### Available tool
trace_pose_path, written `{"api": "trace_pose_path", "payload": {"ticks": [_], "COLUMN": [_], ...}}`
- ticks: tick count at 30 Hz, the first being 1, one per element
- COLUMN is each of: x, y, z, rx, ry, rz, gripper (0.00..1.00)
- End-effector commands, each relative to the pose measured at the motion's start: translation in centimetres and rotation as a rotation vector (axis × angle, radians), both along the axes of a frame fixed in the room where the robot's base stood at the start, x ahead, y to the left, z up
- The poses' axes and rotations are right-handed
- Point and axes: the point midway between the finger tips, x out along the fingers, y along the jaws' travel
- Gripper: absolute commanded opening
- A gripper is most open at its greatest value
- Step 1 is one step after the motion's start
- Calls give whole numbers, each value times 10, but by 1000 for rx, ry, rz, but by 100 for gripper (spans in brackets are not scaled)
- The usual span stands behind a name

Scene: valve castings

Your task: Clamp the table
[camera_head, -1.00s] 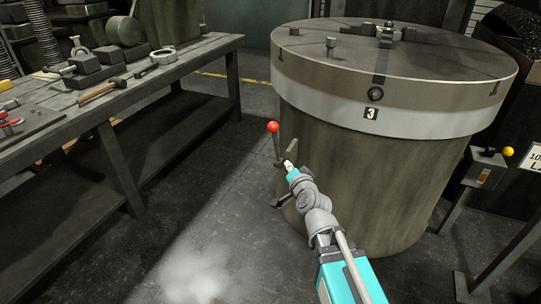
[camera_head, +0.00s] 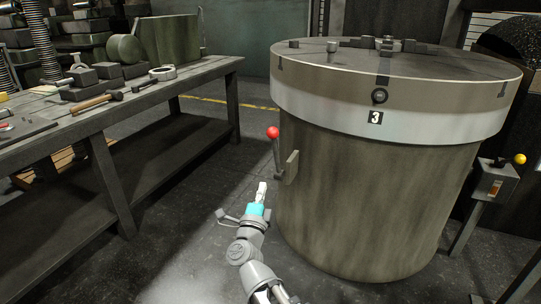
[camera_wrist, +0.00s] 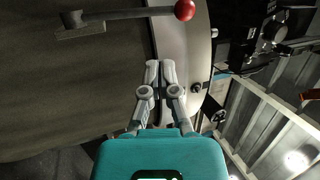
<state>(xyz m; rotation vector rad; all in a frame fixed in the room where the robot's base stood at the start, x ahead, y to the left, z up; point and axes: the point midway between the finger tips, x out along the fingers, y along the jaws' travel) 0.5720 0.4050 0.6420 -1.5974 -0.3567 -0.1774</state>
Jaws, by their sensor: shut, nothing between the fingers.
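The round table (camera_head: 400,190) is a large grey-brown drum with a paler band and a plate marked 3. On its left side a dark lever (camera_head: 277,156) stands upright with a red ball (camera_head: 273,132) on top, beside a small bracket (camera_head: 290,168). My gripper (camera_head: 262,186) is shut and empty, below and slightly left of the lever, apart from it in the picture. In the wrist view the gripper (camera_wrist: 160,64) has its fingertips together in front of the drum wall. The lever (camera_wrist: 130,14) and red ball (camera_wrist: 184,10) lie along that picture's upper edge.
A workbench (camera_head: 110,108) with castings and a hammer (camera_head: 95,104) stands at the left. A control box (camera_head: 492,182) with a yellow knob (camera_head: 520,159) is on a stand at the right. Dark floor (camera_head: 190,205) is clear between bench and drum.

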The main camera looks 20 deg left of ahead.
Motion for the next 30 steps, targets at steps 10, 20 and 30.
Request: {"api": "trace_pose_path", "payload": {"ticks": [10, 20, 30], "x": [2, 26, 73], "y": [1, 5, 12], "z": [1, 11, 28], "rx": [-2, -3, -2], "ry": [0, 0, -1], "rz": [2, 1, 1], "gripper": [0, 0, 0]}}
